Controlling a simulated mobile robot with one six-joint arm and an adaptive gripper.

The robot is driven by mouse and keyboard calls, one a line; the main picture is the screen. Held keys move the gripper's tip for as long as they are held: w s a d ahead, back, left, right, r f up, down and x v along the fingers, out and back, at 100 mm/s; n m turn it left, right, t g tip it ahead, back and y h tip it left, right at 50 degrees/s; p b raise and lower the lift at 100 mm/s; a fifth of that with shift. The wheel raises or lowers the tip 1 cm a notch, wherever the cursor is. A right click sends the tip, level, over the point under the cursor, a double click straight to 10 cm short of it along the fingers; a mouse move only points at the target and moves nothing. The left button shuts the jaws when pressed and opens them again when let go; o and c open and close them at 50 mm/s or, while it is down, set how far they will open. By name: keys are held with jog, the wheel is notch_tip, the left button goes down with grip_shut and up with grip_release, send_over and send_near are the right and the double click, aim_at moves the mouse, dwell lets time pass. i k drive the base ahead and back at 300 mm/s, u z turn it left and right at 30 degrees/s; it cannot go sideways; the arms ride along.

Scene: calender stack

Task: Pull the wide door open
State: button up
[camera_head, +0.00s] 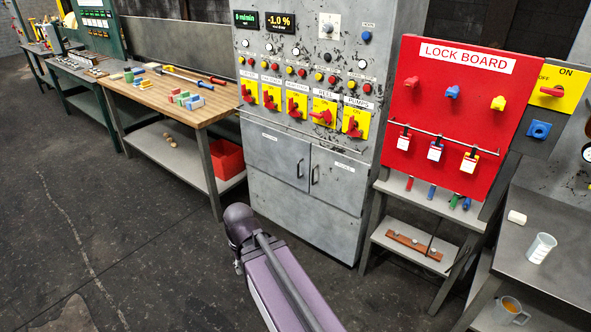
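The grey metal cabinet under the switch panel has two doors side by side, both shut. The left door (272,160) looks the wider of the two, and its dark vertical handle (300,168) is near its right edge. The right door (340,183) looks narrower, with a dark vertical handle (315,174) near its left edge. Each door has a small label too small to read. A purple and dark link of my arm stands in front of the cabinet at the bottom middle. I cannot make out my gripper in this view.
A wooden-topped workbench (150,97) with a red bin (227,158) beneath stands left of the cabinet. A red lock board (440,120) and low shelf (425,197) stand to the right. A grey table (550,255) with a beaker (541,248) is at far right. Open dark floor (120,240) lies left.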

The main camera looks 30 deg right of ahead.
aim_at(286, 158)
jog(key=z, duration=0.05)
jog(key=i, duration=1)
jog(key=u, duration=0.05)
